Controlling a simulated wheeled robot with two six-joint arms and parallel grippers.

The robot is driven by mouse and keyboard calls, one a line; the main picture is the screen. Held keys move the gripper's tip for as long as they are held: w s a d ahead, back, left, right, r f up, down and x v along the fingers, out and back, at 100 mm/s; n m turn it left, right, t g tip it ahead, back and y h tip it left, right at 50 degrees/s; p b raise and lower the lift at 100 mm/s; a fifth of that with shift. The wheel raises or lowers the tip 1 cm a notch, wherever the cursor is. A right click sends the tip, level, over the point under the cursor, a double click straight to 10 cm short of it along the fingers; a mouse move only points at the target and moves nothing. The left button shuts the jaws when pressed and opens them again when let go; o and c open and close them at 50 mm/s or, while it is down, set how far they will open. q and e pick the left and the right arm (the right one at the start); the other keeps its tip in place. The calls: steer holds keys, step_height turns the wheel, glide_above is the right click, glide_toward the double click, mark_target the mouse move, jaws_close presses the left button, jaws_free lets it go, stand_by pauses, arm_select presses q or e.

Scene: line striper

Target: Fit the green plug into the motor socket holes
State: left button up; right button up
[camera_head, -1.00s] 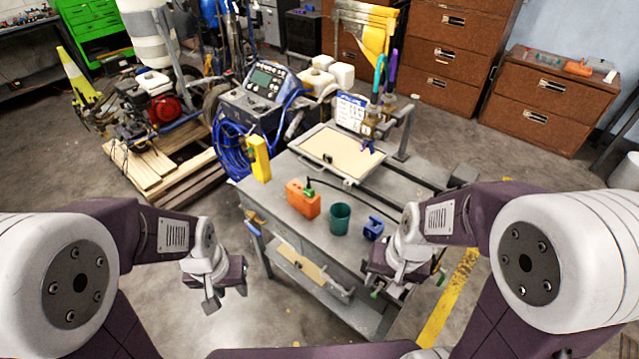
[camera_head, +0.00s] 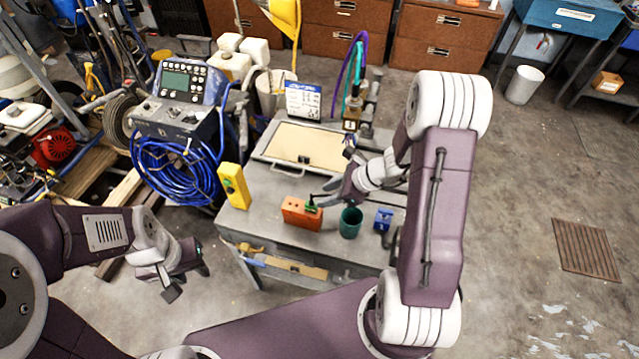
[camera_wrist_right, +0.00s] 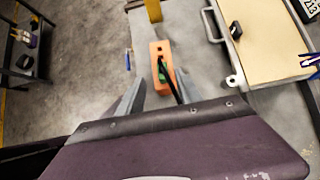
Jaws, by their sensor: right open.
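The green plug (camera_head: 311,206) sits at the right end of the orange block (camera_head: 300,214) on the grey cart, with a black cable running from it. In the right wrist view the plug (camera_wrist_right: 163,76) shows at the near end of the orange block (camera_wrist_right: 160,49). My right gripper (camera_head: 329,197) is open, just right of the plug; in its wrist view the plug appears between the fingers, not gripped. My left gripper (camera_head: 188,281) is open and empty, left of the cart.
On the cart (camera_head: 262,215) stand a yellow box (camera_head: 234,186), a dark green cup (camera_head: 350,223) and a blue block (camera_head: 383,219). A tan board (camera_head: 303,146) lies behind. Blue hose coils (camera_head: 180,168) hang below the control panel at left. Floor is clear at right.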

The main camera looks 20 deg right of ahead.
mark_target(318, 212)
steer(key=shift+m, duration=0.3)
steer(key=f+b, duration=0.2)
steer(key=w+a+f+b, duration=0.1)
steer(key=f+b, duration=0.1)
steer(key=f, duration=0.1)
steer(key=w+a+f+b, duration=0.1)
steer(key=f+b, duration=0.1)
steer(key=shift+a+f+b, duration=0.2)
steer(key=shift+b, duration=0.15)
steer(key=shift+w+a+f, duration=0.2)
steer(key=shift+w+a, duration=0.05)
steer(key=shift+a, duration=0.05)
arm_select(q)
step_height(318, 212, down, 6)
steer(key=s+d, duration=0.1)
steer(key=shift+f, duration=0.2)
steer(key=shift+f+b, duration=0.1)
steer(key=shift+b, duration=0.25)
arm_select(e)
steer(key=shift+c, duration=0.3)
steer(key=shift+r, duration=0.1)
jaws_close()
